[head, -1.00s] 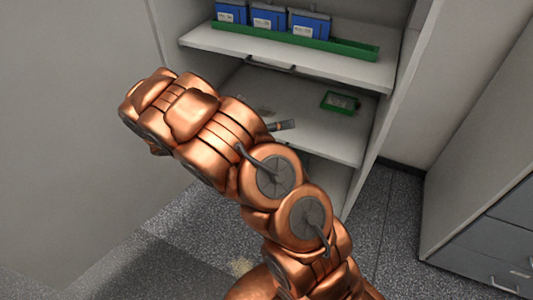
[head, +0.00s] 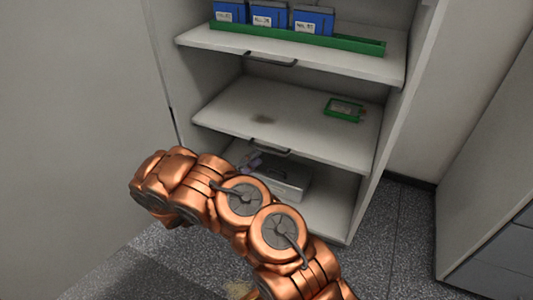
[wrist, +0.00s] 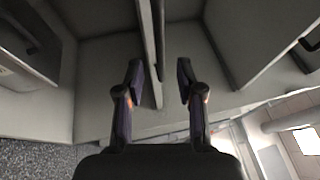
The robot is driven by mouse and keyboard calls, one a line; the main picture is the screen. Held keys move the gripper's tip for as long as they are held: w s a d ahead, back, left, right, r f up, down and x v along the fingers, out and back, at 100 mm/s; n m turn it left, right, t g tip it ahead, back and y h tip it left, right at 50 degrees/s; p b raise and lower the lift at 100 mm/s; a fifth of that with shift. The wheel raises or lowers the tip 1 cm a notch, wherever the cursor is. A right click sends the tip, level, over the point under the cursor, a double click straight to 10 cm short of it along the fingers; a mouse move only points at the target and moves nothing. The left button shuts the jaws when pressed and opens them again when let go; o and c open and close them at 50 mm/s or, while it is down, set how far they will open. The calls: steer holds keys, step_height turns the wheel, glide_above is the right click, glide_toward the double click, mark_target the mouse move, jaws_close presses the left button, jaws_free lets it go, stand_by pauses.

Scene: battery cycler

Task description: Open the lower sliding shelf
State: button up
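The lower sliding shelf (head: 225,108) is a pale board in the open cabinet, and it looks pushed in. Its dark bar handle (head: 270,148) is on the front edge. My gripper (head: 253,160) is just below and left of the handle in the head view, partly hidden by my copper arm. In the wrist view my gripper (wrist: 159,72) is open, its two dark fingers apart. The shelf seen edge-on (wrist: 148,55) and the dark handle (wrist: 158,35) show in line with the gap between the fingers. I see no clear contact.
A green tray (head: 345,109) lies on the lower shelf. The upper shelf (head: 330,60) holds blue boxes (head: 270,18) in a green rack and has its own handle (head: 270,61). A metal box (head: 290,183) stands on the cabinet bottom. A drawer unit (head: 490,240) stands right.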

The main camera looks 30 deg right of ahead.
mark_target(266, 150)
steer(key=shift+b+x, duration=0.85)
steer(key=shift+x, duration=1.9)
jaws_close()
